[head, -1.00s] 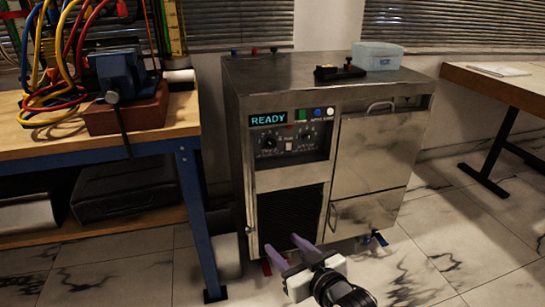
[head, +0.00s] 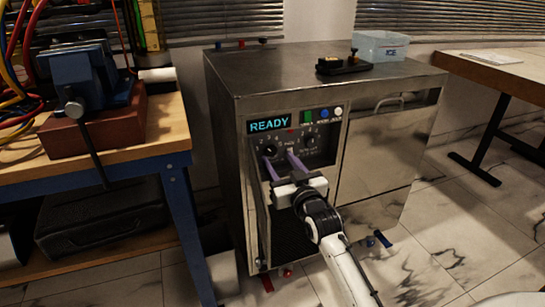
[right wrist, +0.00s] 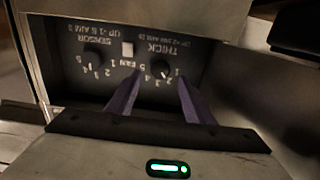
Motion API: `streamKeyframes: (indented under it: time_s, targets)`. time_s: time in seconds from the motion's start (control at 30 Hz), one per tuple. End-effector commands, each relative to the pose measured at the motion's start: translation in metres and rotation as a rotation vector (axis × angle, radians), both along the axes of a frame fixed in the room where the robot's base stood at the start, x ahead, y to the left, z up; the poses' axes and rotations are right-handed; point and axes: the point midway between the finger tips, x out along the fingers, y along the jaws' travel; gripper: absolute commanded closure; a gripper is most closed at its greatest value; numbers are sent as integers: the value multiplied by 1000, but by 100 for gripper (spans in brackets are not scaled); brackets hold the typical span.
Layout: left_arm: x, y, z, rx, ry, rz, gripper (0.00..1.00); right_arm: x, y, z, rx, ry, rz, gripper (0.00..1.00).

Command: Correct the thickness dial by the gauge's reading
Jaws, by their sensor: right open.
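The steel machine (head: 285,80) shows READY on its display (head: 269,125). Below it is a panel with two black dials. The thickness dial (right wrist: 163,73), labelled THICK, appears upside down in the right wrist view; it is the left dial (head: 269,150) in the head view. The sensor dial (right wrist: 95,55) is the other one. My right gripper (head: 279,157) is open, its purple fingers pointing at the panel on either side of the thickness dial; I cannot tell whether they touch it. The exact dial setting is too small to read. My left gripper is out of view.
A black device with yellow (head: 343,66), possibly the gauge, and a pale blue box (head: 381,46) stand on the machine's top; no reading is legible. Green, blue and white buttons sit right of the display. A workbench with a blue vise (head: 80,75) stands left, a table (head: 500,68) right.

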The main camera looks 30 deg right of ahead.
Motion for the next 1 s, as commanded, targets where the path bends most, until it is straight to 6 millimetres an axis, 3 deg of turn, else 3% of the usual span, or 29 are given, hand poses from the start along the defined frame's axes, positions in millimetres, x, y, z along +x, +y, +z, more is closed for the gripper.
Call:
streamKeyframes:
  time_s: [0.23, 0.63, 0.87, 1.0]
  targets:
    - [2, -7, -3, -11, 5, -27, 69, 36, -8, -1, 0, -1, 1, 52]
    - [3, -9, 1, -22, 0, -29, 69, 44, -10, 0, 0, 1, 1, 52]
    - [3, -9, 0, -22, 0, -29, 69, 44, -10, 0, 0, 1, 1, 90]
    - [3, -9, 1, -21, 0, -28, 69, 44, -10, 0, -3, 2, 1, 93]
